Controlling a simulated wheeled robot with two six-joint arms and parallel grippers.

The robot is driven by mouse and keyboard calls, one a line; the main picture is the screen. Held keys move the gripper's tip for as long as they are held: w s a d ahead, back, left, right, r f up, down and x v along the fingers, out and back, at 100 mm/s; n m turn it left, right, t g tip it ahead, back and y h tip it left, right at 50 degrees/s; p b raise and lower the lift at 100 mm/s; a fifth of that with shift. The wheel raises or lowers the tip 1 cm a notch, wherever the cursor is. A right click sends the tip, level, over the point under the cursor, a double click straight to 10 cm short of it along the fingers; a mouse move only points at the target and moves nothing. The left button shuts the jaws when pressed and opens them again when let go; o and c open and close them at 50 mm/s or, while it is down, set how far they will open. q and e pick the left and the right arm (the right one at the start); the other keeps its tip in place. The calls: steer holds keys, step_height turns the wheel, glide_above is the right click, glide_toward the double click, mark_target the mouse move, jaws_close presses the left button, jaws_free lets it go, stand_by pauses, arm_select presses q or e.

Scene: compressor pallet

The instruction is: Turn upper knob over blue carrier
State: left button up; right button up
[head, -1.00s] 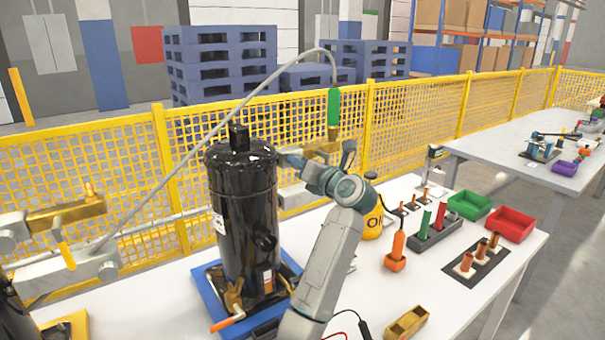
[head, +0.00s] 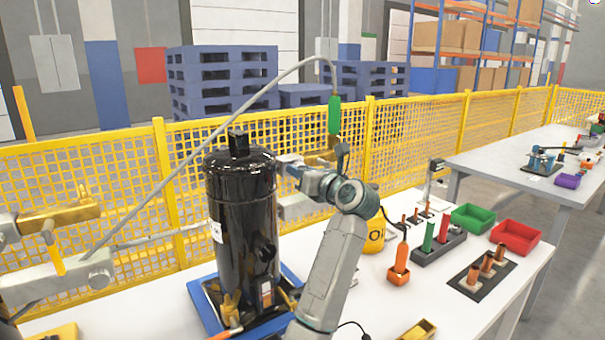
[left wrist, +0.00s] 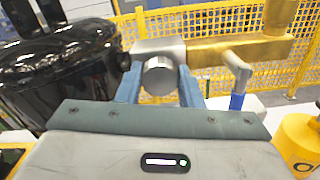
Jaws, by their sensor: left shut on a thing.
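A black compressor (head: 243,215) stands upright on a blue carrier (head: 207,305); its dark side also shows in the left wrist view (left wrist: 50,65). A round silver knob (left wrist: 159,76) sits at the end of a metal block beside a brass fitting (left wrist: 235,52), to the right of the compressor. My left gripper (left wrist: 159,85) has its blue fingers on either side of this knob and is shut on it. In the head view the left gripper (head: 290,165) is beside the compressor's upper right, and my wrist hides much of the knob.
A yellow container (head: 374,235), an orange tool (head: 400,262), a green bin (head: 472,217) and a red bin (head: 516,237) are on the table to the right. A yellow mesh fence (head: 420,140) runs behind. A hose with a green sleeve (head: 334,113) arches above.

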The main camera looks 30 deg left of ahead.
arm_select(q)
steer(key=shift+f, duration=0.15)
steer(key=o, duration=1)
steer(key=shift+c, duration=0.2)
steer(key=shift+d, duration=0.15)
steer(key=b+v, duration=0.2)
steer(key=v, duration=0.8)
steer(key=shift+s+d, duration=0.15)
steer(key=shift+d, duration=0.1)
arm_select(e)
step_height(320, 180, up, 6)
steer(key=w, duration=0.2)
steer(key=shift+w+a+r, duration=0.15)
steer(key=shift+a+r, duration=0.1)
